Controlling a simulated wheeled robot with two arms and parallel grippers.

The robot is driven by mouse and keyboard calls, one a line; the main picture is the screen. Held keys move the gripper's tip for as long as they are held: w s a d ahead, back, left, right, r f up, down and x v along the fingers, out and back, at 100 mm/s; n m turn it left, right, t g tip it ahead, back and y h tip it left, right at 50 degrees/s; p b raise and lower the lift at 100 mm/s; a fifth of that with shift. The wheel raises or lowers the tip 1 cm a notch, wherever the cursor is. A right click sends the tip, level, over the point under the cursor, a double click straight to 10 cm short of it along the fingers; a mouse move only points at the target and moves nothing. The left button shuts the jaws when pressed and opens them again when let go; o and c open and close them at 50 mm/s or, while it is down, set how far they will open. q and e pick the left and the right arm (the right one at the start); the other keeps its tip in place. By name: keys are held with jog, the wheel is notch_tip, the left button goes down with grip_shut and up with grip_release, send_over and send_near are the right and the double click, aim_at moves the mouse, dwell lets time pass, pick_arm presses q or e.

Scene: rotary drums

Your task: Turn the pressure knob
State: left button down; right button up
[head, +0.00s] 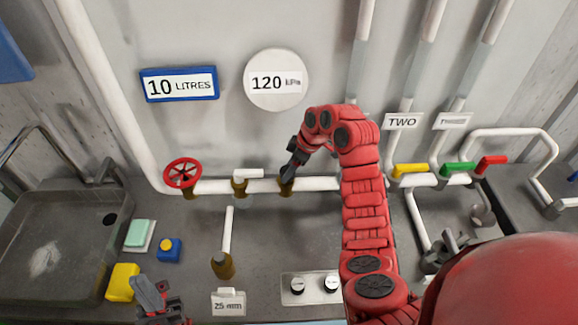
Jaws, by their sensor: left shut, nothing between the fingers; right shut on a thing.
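The pressure gauge (275,88) is a round white dial on the wall reading 120 kPa. Below it, a brass fitting (286,190) sits on the white horizontal pipe (318,184). My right gripper (288,175) reaches over the counter and is shut on the knob at this fitting; its fingers hide most of the knob. My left gripper (150,292) is low at the bottom left, shut and empty, close to a yellow block (122,282) and away from the pipe.
A red handwheel (182,173) and a white-handled valve (247,174) are left of the fitting. A panel with two knobs (314,288) lies at the front. Yellow, green and red levers (458,168) are at right. A sink (60,235) is at left.

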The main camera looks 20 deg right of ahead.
jog(key=n+g+p, duration=0.1)
jog(key=n, duration=0.2)
jog(key=shift+w+r+n+y, duration=0.1)
jog(key=shift+n+y, duration=0.2)
jog(key=shift+n+g+p, duration=0.55)
jog(key=shift+n+g, duration=0.25)
jog(key=shift+n, duration=0.6)
jog(key=shift+w+d, duration=0.1)
jog(key=o, duration=1.4)
jog(key=shift+r, duration=0.2)
jog(key=shift+p+v, duration=1.35)
jog(key=shift+v, duration=2.1)
